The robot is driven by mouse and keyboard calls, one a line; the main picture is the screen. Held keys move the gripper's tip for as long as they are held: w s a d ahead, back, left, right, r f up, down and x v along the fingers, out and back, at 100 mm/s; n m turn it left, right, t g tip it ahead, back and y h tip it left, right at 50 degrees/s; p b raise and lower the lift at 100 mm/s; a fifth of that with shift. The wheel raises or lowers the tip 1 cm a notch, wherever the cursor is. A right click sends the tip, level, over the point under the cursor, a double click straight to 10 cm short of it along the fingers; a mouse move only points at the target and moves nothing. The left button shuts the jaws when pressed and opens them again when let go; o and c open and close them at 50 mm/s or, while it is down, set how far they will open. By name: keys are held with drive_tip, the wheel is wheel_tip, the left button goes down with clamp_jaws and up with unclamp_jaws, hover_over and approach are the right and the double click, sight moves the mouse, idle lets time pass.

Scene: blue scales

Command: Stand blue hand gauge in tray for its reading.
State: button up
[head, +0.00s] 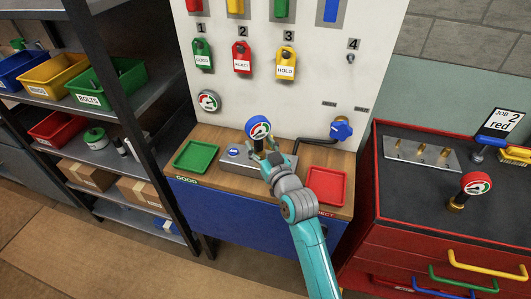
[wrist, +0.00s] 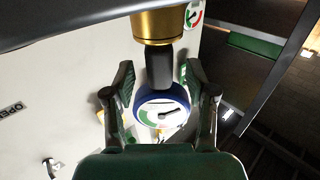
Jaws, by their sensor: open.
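The blue hand gauge (head: 259,127) stands upright over the grey block on the bench, its white dial facing out. In the wrist view the gauge (wrist: 160,108) shows its blue rim, a dark stem and a brass base. Its needle is too small to read surely against the coloured bands. My gripper (head: 268,155) is at the gauge; in the wrist view my gripper (wrist: 162,100) has its fingers apart on either side of it, with gaps showing. The green tray (head: 178,168) marked GOOD is left of the block, the red tray (head: 344,190) right of it.
A wall dial (head: 208,101) hangs above the green tray. A pipe with a blue valve (head: 341,128) is behind the red tray. A red-rimmed gauge (head: 475,184) stands on the red cabinet near a JOB 2 red card (head: 505,122). Shelves of bins (head: 115,87) flank the left.

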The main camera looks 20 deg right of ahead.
sight(260, 131)
drive_tip(key=shift+w, duration=0.4)
drive_tip(key=shift+c, duration=0.2)
clamp_jaws()
drive_tip(key=shift+r, duration=0.1)
drive_tip(key=shift+r, duration=2.45)
